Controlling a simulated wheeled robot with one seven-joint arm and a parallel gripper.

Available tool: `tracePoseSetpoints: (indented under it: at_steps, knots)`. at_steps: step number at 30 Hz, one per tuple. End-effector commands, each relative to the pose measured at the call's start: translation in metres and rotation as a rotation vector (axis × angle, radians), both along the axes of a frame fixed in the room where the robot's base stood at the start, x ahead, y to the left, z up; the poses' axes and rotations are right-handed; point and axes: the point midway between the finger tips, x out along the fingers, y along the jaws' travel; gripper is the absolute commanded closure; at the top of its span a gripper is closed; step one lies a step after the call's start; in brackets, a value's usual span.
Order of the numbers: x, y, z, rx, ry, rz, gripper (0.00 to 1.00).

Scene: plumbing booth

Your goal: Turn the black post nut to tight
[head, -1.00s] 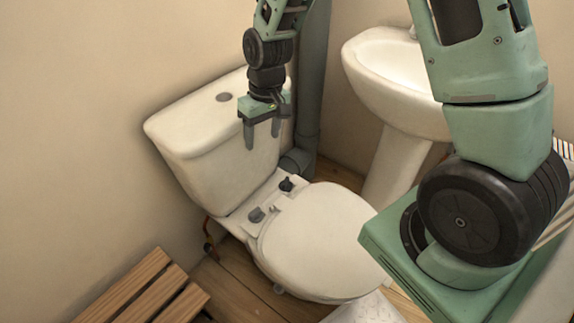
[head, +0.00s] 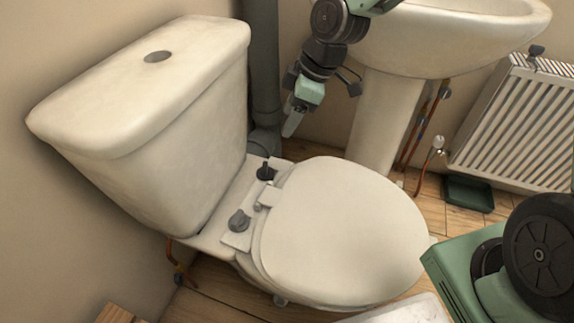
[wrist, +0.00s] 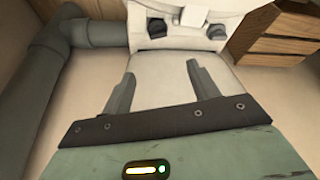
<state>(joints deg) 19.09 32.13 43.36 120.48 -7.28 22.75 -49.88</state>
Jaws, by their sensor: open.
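The black post nut (head: 266,171) sits on the pale hinge plate behind the toilet seat, at the end nearer the sink. It also shows at the top of the wrist view (wrist: 157,28). A greyer nut (head: 239,221) sits at the other end of the plate, and shows at right in the wrist view (wrist: 217,33). My gripper (head: 291,124) hangs above and beyond the black nut, beside the sink pedestal, tilted downward. In the wrist view my gripper (wrist: 161,70) has its two fingers spread and empty, apart from both nuts.
The cistern (head: 160,95) rises left of the nuts, and the closed toilet lid (head: 340,235) lies to their right. A grey soil pipe (head: 263,70) stands behind. The sink basin (head: 450,35) and pedestal (head: 384,120) are close to my arm. A radiator (head: 515,125) is at right.

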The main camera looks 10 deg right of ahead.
Motion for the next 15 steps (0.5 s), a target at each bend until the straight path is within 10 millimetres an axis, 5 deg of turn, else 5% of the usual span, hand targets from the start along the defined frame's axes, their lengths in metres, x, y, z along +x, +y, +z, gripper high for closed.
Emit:
tracePoseSetpoints:
  at_steps: [7, 15]
  knots:
    - [0.001, 0.009, -0.018, 0.004, -0.009, 0.023, 0.4]
    - [0.006, 0.028, -0.069, 0.004, -0.009, 0.023, 0.4]
